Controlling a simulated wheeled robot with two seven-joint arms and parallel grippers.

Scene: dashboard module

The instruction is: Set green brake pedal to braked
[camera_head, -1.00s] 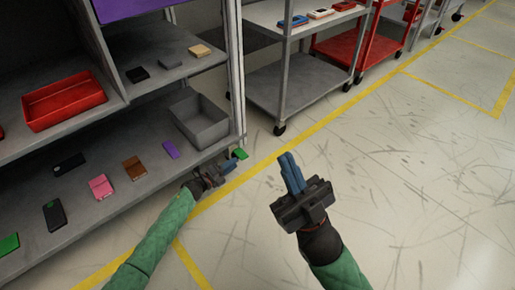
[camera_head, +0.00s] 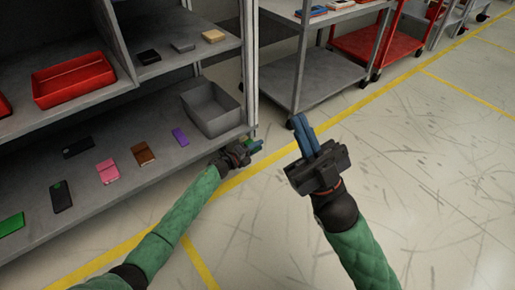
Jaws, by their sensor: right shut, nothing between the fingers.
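A small green piece (camera_head: 257,146), which looks like the brake pedal, shows low at the front right corner of the shelf unit. It is partly hidden by my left gripper (camera_head: 250,148), whose fingers are at or right beside it. I cannot tell if they touch it, how the pedal is set, or whether the fingers are open or shut. My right gripper (camera_head: 299,120) is raised over the floor to the right, shut and empty, with its blue fingers together.
The lower shelf (camera_head: 100,195) holds a grey bin (camera_head: 211,112), a purple piece (camera_head: 179,137) and several small boxes. A red tray (camera_head: 82,82) sits on the shelf above. A grey cart (camera_head: 310,85) and a red cart (camera_head: 372,45) stand behind. The floor at right is clear.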

